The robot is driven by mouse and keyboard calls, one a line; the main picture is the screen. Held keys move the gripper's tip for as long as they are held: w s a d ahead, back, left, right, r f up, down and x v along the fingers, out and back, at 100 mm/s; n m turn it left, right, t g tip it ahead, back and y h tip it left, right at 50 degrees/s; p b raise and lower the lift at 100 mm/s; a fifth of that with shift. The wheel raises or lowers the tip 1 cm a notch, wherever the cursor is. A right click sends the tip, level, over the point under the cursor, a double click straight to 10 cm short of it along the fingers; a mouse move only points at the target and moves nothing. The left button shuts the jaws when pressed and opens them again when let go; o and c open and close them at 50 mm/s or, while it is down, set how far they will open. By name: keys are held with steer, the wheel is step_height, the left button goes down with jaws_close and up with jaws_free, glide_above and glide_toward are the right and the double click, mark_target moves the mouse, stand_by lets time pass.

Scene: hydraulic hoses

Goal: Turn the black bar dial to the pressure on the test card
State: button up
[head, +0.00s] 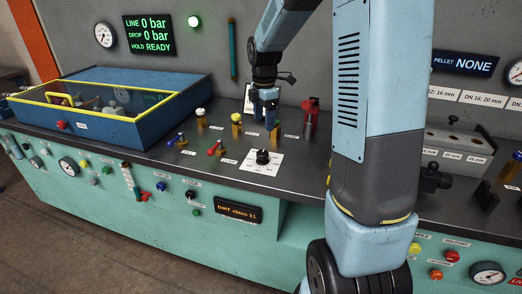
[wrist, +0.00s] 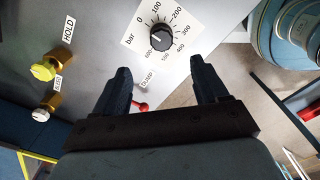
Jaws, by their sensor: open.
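The black bar dial (head: 262,157) sits on a white scale plate (head: 249,165) on the dark bench top. In the wrist view the dial (wrist: 165,39) lies just beyond my fingertips, with scale marks from 0 to 600 bar around it; I cannot tell where its pointer stands. My gripper (wrist: 160,70) is open and empty, its two fingers apart and pointing towards the dial. In the head view my gripper (head: 264,112) is above the bench, behind the dial. A white card (head: 248,98) stands partly hidden behind my gripper; its text is unreadable.
A green display (head: 148,35) reads line 0 bar, drop 0 bar, hold ready. A yellow-knobbed valve (wrist: 44,70), a white-knobbed valve (wrist: 43,112) and a red lever (wrist: 141,106) are near the dial. A blue, yellow-edged box (head: 130,125) stands left; a red fitting (head: 310,115) stands right.

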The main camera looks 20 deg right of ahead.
mark_target(263, 151)
step_height(263, 151, down, 12)
steer(key=shift+f, duration=0.25)
stand_by(0.4)
steer(key=c, duration=1)
steer(key=shift+a+r, duration=0.1)
steer(key=shift+a, duration=0.1)
steer(key=shift+c, duration=0.3)
steer(key=shift+d, duration=0.15)
